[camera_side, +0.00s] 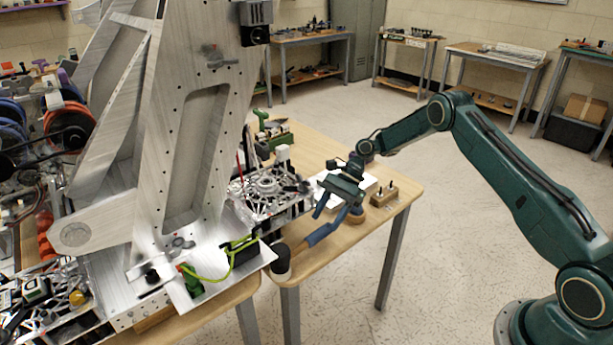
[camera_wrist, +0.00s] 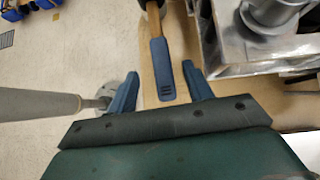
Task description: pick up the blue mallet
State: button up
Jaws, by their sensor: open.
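The blue mallet lies near the front edge of the wooden table in the side view, with its blue grip (camera_side: 325,231) toward my gripper and its dark and pale head (camera_side: 281,262) at the table corner. In the wrist view its blue grip (camera_wrist: 162,72) runs up the middle to a wooden shaft (camera_wrist: 153,20), and the head is mostly cut off at the top. My gripper (camera_side: 329,214) is open and empty above the grip. In the wrist view the two blue fingers of my gripper (camera_wrist: 161,72) appear on either side of the grip; contact is not visible.
A metal machine part (camera_side: 268,190) stands on the table beside the mallet, and also fills the upper right of the wrist view (camera_wrist: 235,50). A wooden block with pegs (camera_side: 383,196) sits at the right. A tall metal plate structure (camera_side: 195,130) rises at the left. Open floor lies beyond the table edge.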

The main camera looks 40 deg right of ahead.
aim_at(318, 233)
jog(key=shift+x, duration=2.3)
jog(key=shift+w, duration=0.1)
grip_shut()
